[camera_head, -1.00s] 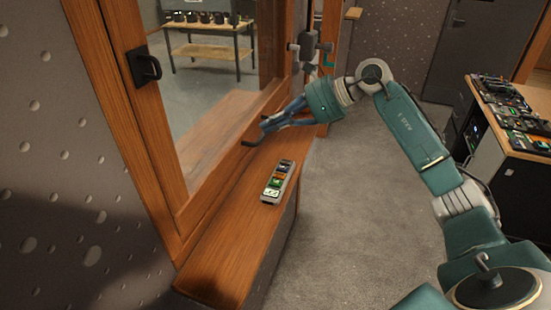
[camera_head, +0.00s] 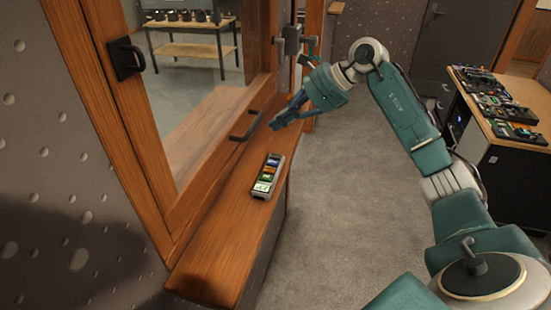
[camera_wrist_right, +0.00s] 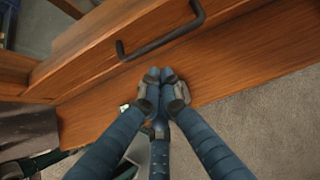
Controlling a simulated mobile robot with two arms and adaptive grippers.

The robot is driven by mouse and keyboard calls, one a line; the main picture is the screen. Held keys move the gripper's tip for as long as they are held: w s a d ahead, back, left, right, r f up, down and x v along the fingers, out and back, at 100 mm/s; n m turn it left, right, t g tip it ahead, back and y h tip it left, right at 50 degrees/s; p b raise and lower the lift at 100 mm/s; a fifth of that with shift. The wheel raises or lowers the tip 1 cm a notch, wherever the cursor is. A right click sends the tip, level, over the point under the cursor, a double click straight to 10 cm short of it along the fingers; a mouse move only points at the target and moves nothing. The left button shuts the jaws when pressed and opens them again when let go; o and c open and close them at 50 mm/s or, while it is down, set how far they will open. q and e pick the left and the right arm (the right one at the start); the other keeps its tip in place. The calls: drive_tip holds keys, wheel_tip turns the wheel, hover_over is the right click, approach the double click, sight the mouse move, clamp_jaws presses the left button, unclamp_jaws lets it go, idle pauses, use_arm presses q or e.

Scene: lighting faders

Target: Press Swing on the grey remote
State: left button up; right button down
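The grey remote (camera_head: 274,158) lies on the wooden sill below the window in the head view. Its face has a column of coloured buttons, with blue, orange, green and white patches; the labels are too small to read. My right gripper (camera_head: 276,122) is beyond the remote, over the far part of the sill, pointing down and left, and apart from it. In the right wrist view the fingertips (camera_wrist_right: 160,74) are together with nothing seen between them. My left gripper is not in view.
A dark bar handle (camera_head: 246,125) sits on the window frame, close left of my right gripper; it shows in the wrist view (camera_wrist_right: 160,40). The wooden sill (camera_head: 215,250) is bare nearer me. A desk with several control panels (camera_head: 500,105) stands at right. Carpet lies between.

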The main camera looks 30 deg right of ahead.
sight(279, 155)
wheel_tip(279, 155, down, 7)
drive_tip(key=b, duration=0.4)
drive_tip(key=shift+b, duration=0.3)
idle(1.0)
drive_tip(key=shift+f+b, duration=0.35)
drive_tip(key=shift+f+b, duration=0.3)
drive_tip(key=shift+f, duration=0.05)
idle(0.4)
drive_tip(key=shift+r, duration=0.1)
drive_tip(key=shift+r+p, duration=0.5)
drive_tip(key=shift+r, duration=0.1)
